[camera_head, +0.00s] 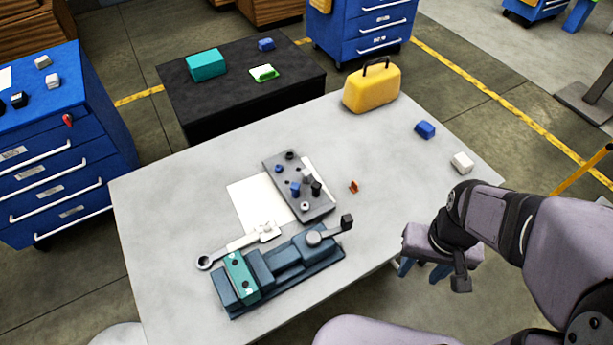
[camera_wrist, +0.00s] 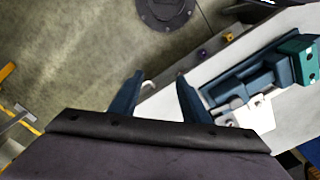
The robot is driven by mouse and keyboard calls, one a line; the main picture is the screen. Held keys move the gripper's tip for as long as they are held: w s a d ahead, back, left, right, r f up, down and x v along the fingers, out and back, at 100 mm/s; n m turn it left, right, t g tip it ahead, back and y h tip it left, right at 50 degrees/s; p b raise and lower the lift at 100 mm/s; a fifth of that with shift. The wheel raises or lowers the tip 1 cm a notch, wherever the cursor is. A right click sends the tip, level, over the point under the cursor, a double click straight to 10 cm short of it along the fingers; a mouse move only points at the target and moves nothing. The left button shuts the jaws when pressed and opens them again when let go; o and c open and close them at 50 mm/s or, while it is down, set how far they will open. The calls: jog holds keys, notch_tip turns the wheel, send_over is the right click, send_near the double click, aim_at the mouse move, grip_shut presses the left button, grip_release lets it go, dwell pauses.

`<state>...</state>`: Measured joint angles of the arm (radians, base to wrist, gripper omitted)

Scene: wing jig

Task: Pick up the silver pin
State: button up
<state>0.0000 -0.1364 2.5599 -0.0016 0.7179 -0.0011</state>
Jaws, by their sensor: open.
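A grey block (camera_head: 318,210) lies mid-table in the head view and bears several small pins and holes. A grey, silver-looking pin (camera_head: 307,176) stands among blue and black ones; the view is too small to be sure it is the silver pin. My gripper (camera_head: 423,270) is off the table's right front edge, well to the right of the block. Its two blue fingers are apart with nothing between them. They also show in the wrist view (camera_wrist: 159,80), where I cannot make out the silver pin.
A blue-grey vise (camera_head: 285,272) with a green block (camera_head: 241,276) stands at the table front. A wrench (camera_head: 238,243) and white sheet (camera_head: 247,203) lie beside the block. An orange piece (camera_head: 354,187), yellow case (camera_head: 372,88), blue block (camera_head: 425,129) and white block (camera_head: 462,162) are rightward.

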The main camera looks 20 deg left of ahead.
jog(key=n+t+y+b, duration=0.35)
jog(key=n+b, duration=0.75)
jog(key=b, duration=0.9)
send_over(307, 171)
jog(key=s+d, duration=0.2)
notch_tip(307, 171, down, 8)
jog(key=shift+g, duration=0.35)
jog(key=shift+p+x, duration=0.5)
jog(key=shift+x, duration=3.25)
jog(key=shift+d, duration=0.1)
jog(key=shift+c, duration=0.7)
grip_shut()
